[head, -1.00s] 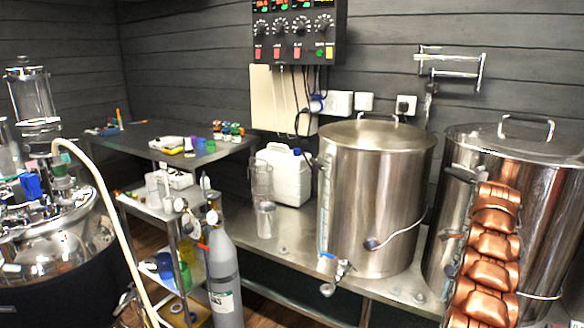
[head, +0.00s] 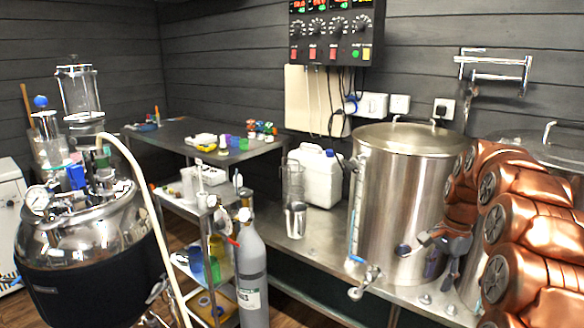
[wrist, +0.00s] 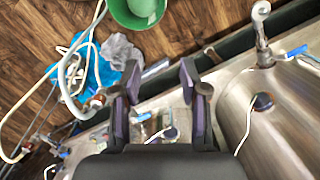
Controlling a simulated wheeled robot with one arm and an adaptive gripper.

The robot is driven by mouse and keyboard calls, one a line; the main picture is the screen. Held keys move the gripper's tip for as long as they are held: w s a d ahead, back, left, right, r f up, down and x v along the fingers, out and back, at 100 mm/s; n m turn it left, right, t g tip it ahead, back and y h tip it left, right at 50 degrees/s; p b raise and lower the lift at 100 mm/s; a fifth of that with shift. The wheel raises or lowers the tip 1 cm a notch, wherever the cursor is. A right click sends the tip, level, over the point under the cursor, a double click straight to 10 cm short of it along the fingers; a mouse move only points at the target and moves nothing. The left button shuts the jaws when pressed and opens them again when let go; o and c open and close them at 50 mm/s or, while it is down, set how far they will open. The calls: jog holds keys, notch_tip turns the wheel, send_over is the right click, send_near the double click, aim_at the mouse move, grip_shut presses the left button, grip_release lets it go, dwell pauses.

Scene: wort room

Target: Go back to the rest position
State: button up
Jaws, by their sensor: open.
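My copper arm curves down from the right edge of the head view. My gripper (head: 440,272) is in front of the right side of the nearer steel kettle (head: 405,180). In the wrist view my gripper (wrist: 160,78) has its two dark, purple-sided fingers spread apart with nothing between them. The kettle's curved wall (wrist: 275,115) stands to the right of the fingers there. I cannot tell the exact gap between gripper and kettle.
A second kettle (head: 566,148) is partly hidden behind my arm. A gas cylinder (head: 251,270), a shelf cart (head: 200,208) and a round steel vessel (head: 85,235) stand to the left. A green bucket (wrist: 133,12) and hoses lie on the wooden floor.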

jog(key=s+a+n+g+h, duration=0.1)
jog(key=s+a+n, duration=0.55)
jog(key=s, duration=0.65)
jog(key=s+a+n+g, duration=0.1)
jog(key=s+a+n, duration=0.3)
jog(key=s+a, duration=0.7)
jog(key=s+f+n, duration=0.3)
jog(key=s+f, duration=0.1)
jog(key=s, duration=1.1)
notch_tip(320, 180, up, 15)
jog(key=w+t+p, duration=0.1)
jog(key=p, duration=1.2)
jog(key=shift+w+d+h+p, duration=0.3)
jog(key=shift+w, duration=0.05)
jog(key=shift+s+f, duration=0.1)
jog(key=shift+f, duration=0.05)
